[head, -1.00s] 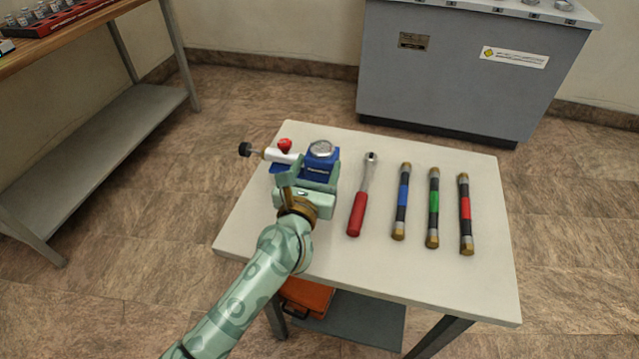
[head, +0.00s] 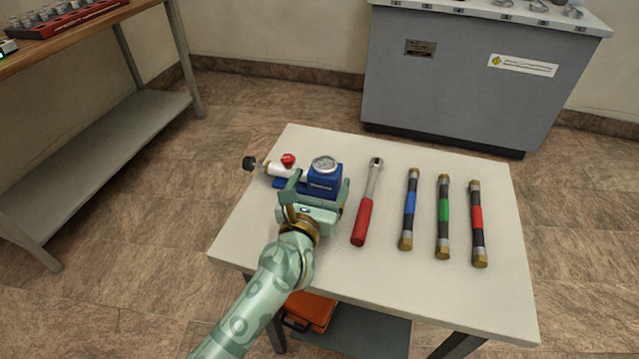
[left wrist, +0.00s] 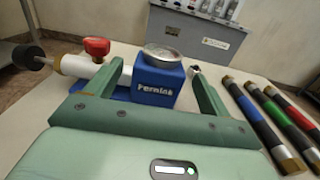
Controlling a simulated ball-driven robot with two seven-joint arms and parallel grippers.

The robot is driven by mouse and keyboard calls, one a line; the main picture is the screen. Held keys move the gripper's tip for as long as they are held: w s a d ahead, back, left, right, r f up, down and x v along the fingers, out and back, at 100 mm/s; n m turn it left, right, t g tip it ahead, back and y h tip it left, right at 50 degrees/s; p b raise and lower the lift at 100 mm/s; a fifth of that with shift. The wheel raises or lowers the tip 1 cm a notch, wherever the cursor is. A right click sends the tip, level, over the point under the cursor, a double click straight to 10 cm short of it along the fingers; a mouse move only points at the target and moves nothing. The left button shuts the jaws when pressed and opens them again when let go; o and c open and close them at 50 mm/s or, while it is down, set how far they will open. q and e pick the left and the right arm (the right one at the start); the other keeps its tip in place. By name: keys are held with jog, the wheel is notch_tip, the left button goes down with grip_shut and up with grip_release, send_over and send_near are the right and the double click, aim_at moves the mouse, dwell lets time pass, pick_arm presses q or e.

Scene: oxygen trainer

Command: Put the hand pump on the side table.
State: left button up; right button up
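The hand pump (head: 323,182) has a blue body with a round gauge on top, a white cylinder, a red knob and a black end knob. It stands upright on the white-topped small table (head: 400,277), at its left side. It also shows in the left wrist view (left wrist: 157,82). My left gripper (head: 316,186) is open, with one finger on either side of the blue body. In the left wrist view a gap shows between the body and the right finger. The left finger hides part of the white cylinder. My right gripper is out of view.
A red-handled ratchet (head: 364,210) lies right of the pump. Further right lie three dark bars with blue (head: 409,209), green (head: 443,215) and red (head: 478,220) bands. A grey cabinet (head: 470,85) stands behind, a workbench (head: 110,130) at left. An orange case (head: 312,310) sits below the table.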

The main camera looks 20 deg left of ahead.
pick_arm(q)
jog(key=shift+r, duration=0.15)
jog(key=s+p, duration=0.1)
jog(key=s, duration=1)
jog(key=shift+s+a, duration=0.1)
jog(key=shift+a, duration=0.1)
jog(key=shift+s, duration=0.4)
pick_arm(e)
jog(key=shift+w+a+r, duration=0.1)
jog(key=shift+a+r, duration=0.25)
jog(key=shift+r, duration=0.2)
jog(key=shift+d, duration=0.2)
pick_arm(q)
jog(key=shift+s, duration=0.1)
